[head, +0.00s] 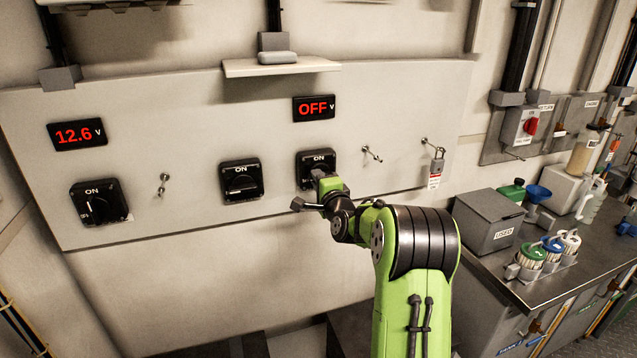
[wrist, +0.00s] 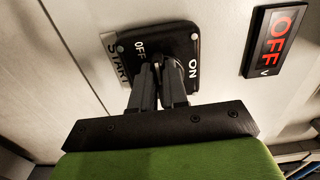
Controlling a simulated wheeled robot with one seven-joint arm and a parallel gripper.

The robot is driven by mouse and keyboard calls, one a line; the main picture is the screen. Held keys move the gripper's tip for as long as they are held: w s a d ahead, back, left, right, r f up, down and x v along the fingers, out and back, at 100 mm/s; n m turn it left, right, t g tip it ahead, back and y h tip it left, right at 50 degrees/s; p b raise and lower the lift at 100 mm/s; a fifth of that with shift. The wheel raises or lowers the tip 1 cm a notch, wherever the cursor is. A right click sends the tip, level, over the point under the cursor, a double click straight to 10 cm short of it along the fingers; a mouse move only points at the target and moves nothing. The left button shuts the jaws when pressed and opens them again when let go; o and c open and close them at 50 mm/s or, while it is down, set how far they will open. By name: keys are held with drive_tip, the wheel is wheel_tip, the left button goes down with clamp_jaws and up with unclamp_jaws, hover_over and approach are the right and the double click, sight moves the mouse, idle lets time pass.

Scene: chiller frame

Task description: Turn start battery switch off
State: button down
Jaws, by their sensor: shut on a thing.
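The start battery switch (head: 311,157) is a black square plate on the wall panel, under a display (head: 314,107) that reads OFF in red. In the wrist view the switch plate (wrist: 188,45) shows the labels OFF and ON, and a START label (wrist: 117,62) sits at its edge. My gripper (head: 316,178) is at this switch. In the wrist view my gripper's fingers (wrist: 158,80) are shut on the switch's knob. The fingers hide most of the knob, so its exact angle is hard to tell.
A left switch (head: 99,203) sits under a display (head: 77,134) reading 12.6 V. A middle switch (head: 241,181) has its handle lying level. A small shelf (head: 281,66) juts out above. A padlock with a tag (head: 436,168) hangs to the right. A cluttered bench (head: 560,285) stands at right.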

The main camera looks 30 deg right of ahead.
drive_tip(key=shift+f, duration=0.1)
drive_tip(key=c, duration=1.1)
unclamp_jaws()
drive_tip(key=shift+c, duration=0.2)
drive_tip(key=b+v, duration=0.3)
drive_tip(key=v, duration=1.2)
drive_tip(key=shift+s+b, duration=0.3)
drive_tip(key=shift+s, duration=0.1)
